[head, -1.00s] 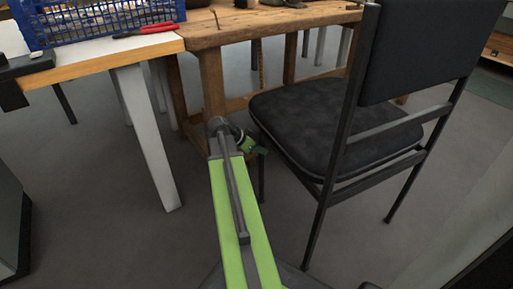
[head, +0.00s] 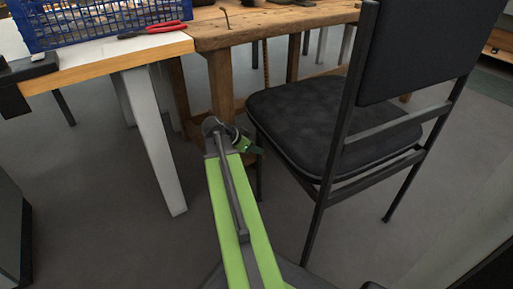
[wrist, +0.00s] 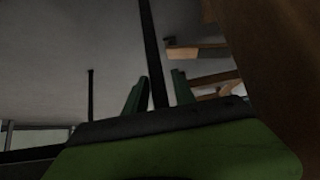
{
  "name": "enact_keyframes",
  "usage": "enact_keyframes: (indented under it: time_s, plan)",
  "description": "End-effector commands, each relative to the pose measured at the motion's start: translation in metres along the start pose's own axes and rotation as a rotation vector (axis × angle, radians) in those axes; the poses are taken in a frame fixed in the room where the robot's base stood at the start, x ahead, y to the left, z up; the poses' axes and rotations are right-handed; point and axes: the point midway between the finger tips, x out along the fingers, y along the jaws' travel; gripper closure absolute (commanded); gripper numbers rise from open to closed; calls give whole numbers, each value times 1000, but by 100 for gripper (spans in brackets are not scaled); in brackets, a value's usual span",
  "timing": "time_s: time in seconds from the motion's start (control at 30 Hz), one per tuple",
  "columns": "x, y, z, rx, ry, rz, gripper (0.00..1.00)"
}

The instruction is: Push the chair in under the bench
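The black chair (head: 318,125) stands upright at the right, with its backrest (head: 415,55) toward me. Its seat is in front of the wooden bench (head: 285,20), and the seat's far edge comes close to the bench frame. My gripper (head: 250,147) is low beside the chair's left front leg (head: 259,175), near a bench leg. In the wrist view my gripper (wrist: 157,92) has its two green fingers apart. A thin dark upright, which looks like a chair leg (wrist: 152,50), shows between them. I cannot tell whether the fingers touch it.
A white-legged table (head: 150,140) with a blue crate (head: 100,20) and red-handled pliers (head: 165,27) adjoins the bench at left. A grey cabinet (head: 10,225) stands at the left edge. The grey floor (head: 100,215) between is clear.

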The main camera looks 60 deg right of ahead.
Motion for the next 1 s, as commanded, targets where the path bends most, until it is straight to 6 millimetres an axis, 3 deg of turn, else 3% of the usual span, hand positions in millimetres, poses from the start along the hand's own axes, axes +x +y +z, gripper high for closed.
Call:
enact_keyframes:
  time_s: [0.03,0.1,0.47,0.57,1.0]
  plan:
    - [0,0,0,-1,0,0,62]
    - [-1,0,0,-1,1,1,53]
    - [-5,2,-2,-2,3,4,52]
    - [-20,2,-4,-3,3,4,52]
    - [-130,1,-6,-4,3,2,52]
